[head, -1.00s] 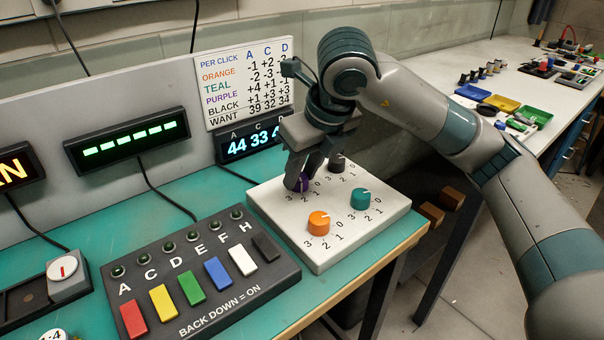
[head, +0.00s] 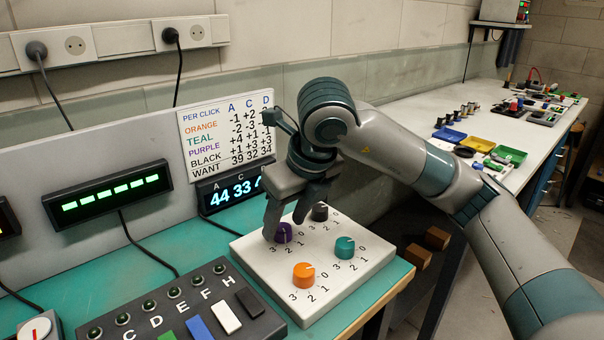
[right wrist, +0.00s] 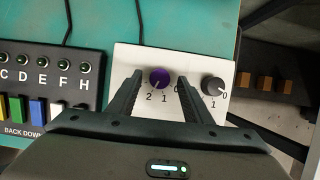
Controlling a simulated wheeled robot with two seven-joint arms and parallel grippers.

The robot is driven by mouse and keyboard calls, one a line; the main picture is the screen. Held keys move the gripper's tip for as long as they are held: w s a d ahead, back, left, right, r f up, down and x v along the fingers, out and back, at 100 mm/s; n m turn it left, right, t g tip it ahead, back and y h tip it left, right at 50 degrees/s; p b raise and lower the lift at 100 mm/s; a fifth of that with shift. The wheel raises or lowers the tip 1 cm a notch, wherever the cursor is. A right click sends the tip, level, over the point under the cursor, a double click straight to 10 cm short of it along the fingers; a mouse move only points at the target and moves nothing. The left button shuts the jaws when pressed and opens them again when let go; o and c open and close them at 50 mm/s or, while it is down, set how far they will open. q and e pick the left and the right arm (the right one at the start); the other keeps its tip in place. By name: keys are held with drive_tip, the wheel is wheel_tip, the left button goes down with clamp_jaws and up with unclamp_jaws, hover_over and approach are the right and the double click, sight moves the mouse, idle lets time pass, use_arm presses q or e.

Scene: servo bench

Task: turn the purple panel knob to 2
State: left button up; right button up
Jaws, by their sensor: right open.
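The purple knob (head: 283,233) sits on the white knob panel (head: 340,290), at the back left of its group. My right gripper (head: 285,229) is open, pointing down over the panel, with one finger on each side of the purple knob. In the right wrist view the purple knob (right wrist: 160,78) lies between the two spread fingers, with gaps visible on both sides. Digits 2 and 1 show below it, and a digit by the right finger is partly hidden. Its pointer setting is too small to read surely. My left gripper is not in view.
The orange knob (head: 304,275), teal knob (head: 345,247) and black knob (head: 320,211) stand close by on the panel. The score display (head: 230,190) and chart (head: 226,135) are behind. A switch box (head: 190,310) is at the front left.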

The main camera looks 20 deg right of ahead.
drive_tip(key=p+v, duration=0.1)
drive_tip(key=v, duration=1.5)
drive_tip(key=shift+r, duration=0.2)
drive_tip(key=shift+s, duration=0.15)
